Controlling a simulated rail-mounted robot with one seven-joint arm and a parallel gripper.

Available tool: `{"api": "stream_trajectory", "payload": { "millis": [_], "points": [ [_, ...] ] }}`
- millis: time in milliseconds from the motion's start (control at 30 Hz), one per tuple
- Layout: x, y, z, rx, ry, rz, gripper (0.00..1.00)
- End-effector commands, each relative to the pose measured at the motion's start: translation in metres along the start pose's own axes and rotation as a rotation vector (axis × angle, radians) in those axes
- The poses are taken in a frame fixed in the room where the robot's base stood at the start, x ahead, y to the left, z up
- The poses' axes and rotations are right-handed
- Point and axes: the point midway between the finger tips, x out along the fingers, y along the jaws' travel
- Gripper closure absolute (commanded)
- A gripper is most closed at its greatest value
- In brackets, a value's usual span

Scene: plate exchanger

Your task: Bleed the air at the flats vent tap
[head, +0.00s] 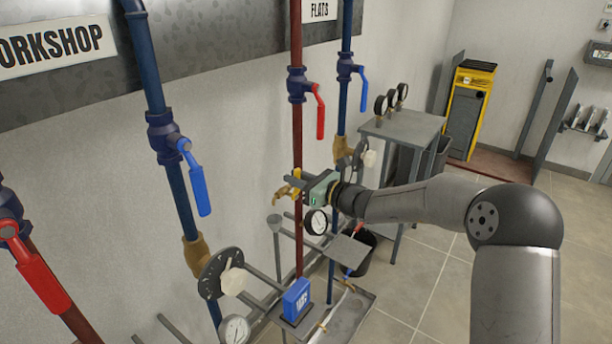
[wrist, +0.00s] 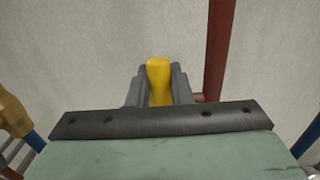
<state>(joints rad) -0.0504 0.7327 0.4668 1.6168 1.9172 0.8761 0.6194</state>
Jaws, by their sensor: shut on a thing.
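The vent tap has a yellow handle (head: 297,174) and a brass spout (head: 283,192), beside the red pipe (head: 297,130) under the "FLATS" sign (head: 319,9). My gripper (head: 294,182) is shut on the yellow handle. In the wrist view the yellow handle (wrist: 159,80) stands upright between the two dark fingers, with the red pipe (wrist: 218,50) just right of it. My gripper hides part of the tap body, and I cannot tell whether anything flows from the spout.
A red-handled valve (head: 320,110) and blue-handled valve (head: 363,87) sit above my gripper. A pressure gauge (head: 316,221) hangs just below it. A blue box (head: 297,299) is lower down. A grey table with gauges (head: 403,124) stands behind; the tiled floor (head: 425,285) is open at right.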

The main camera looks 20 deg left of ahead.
Motion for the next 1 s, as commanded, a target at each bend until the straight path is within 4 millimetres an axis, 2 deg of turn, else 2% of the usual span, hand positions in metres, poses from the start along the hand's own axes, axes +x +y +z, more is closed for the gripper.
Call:
{"api": "stream_trajectory", "payload": {
  "millis": [300, 333, 400, 767, 867, 1000],
  "points": [
    [-0.001, -0.001, -0.001, 0.005, 0.002, -0.003, 1.0],
    [-0.001, -0.001, -0.001, 0.005, 0.002, -0.003, 0.78],
    [-0.001, -0.001, -0.001, 0.005, 0.001, -0.003, 0.59],
    [-0.004, -0.001, -0.001, 0.003, 0.001, -0.002, 0.59],
    [-0.016, -0.002, -0.001, 0.002, 0.0, -0.004, 0.59],
    [-0.045, -0.002, -0.001, 0.002, 0.001, -0.006, 0.59]
  ]
}}
